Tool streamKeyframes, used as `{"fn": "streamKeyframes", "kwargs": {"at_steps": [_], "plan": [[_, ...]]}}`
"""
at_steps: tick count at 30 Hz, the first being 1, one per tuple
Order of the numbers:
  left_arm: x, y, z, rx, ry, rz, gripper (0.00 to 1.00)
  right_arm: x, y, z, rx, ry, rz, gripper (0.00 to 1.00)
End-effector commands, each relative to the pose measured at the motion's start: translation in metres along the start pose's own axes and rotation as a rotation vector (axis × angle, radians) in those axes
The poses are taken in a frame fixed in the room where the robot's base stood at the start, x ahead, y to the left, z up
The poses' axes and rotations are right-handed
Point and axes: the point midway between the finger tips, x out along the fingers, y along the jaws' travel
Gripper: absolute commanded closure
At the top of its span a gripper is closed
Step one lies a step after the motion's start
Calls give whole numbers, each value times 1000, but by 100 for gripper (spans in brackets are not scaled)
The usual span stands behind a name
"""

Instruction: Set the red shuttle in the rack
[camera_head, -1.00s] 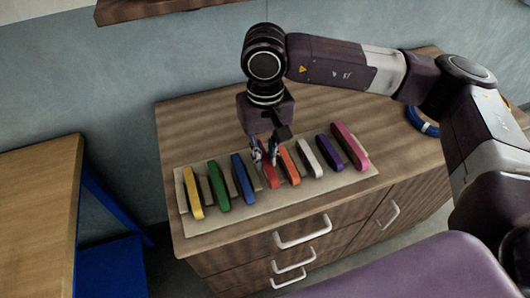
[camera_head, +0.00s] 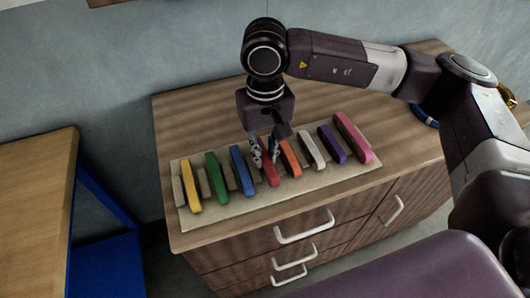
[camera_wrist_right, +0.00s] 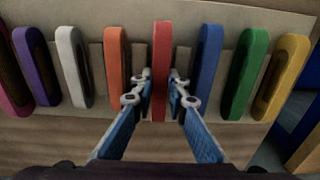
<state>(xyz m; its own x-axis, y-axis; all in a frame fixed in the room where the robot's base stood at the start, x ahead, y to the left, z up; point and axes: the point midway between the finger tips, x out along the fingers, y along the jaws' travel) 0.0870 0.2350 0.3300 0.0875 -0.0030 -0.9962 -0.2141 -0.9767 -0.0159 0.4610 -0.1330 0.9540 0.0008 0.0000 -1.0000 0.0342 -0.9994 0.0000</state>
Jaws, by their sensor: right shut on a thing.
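The red shuttle (camera_head: 270,174) stands in the rack between the blue shuttle (camera_head: 241,168) and the orange shuttle (camera_head: 291,158). The rack (camera_head: 232,211) is a pale board with upright dividers on the wooden cabinet top. My right gripper (camera_head: 265,160) is over the red shuttle and shut on it. In the right wrist view, the two fingers (camera_wrist_right: 161,92) are on either side of the red shuttle (camera_wrist_right: 161,60). Whether the shuttle's underside rests on the board is hidden. My left gripper is not in view.
Yellow (camera_head: 191,187), green (camera_head: 217,181), white (camera_head: 312,150), purple (camera_head: 332,144) and pink (camera_head: 353,138) shuttles stand in the same row. A blue ring (camera_head: 424,116) lies at the back right of the cabinet. A wooden table (camera_head: 35,190) stands at left. The cabinet top behind the rack is clear.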

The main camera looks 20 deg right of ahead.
Motion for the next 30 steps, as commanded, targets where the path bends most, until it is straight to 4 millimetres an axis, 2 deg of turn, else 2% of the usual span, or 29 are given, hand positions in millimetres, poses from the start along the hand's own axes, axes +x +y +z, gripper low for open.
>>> {"fn": "streamKeyframes", "kwargs": {"at_steps": [16, 17, 22, 30], "plan": [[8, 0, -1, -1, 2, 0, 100, 6, 0, 0, 0, 0, 0, 100], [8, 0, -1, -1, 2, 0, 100, 6, 0, 0, 0, 0, 0, 85], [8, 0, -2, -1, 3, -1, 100, 5, 0, 0, 0, 0, 0, 66], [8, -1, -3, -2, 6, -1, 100, 5, 0, 0, 0, 0, 0, 66]]}}
